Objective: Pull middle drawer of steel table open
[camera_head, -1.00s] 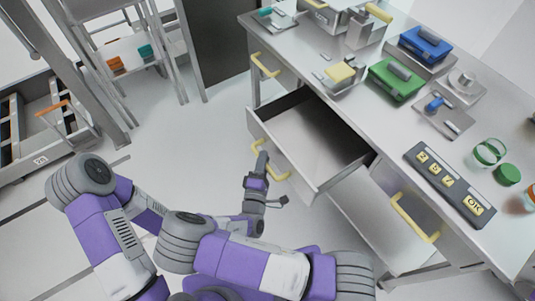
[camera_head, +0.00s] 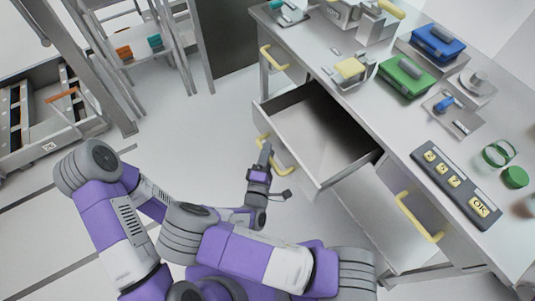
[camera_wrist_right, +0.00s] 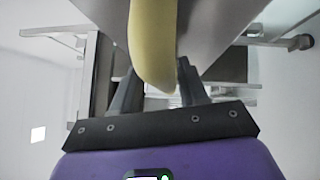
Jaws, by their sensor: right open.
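The steel table (camera_head: 318,62) has its middle drawer (camera_head: 325,140) pulled well out, and its empty inside shows. The drawer's yellow handle (camera_head: 287,169) is on its front. My right gripper (camera_head: 266,149) is at this handle, in front of the drawer. In the right wrist view the yellow handle (camera_wrist_right: 153,40) runs down between the two open fingers (camera_wrist_right: 157,92). I cannot tell whether either finger touches it. My left gripper is not in view.
Two other yellow handles, one at upper left (camera_head: 273,59) and one at lower right (camera_head: 419,217), are on the table front. A green box (camera_head: 407,77), a blue box (camera_head: 438,43) and a button panel (camera_head: 457,182) stand on top.

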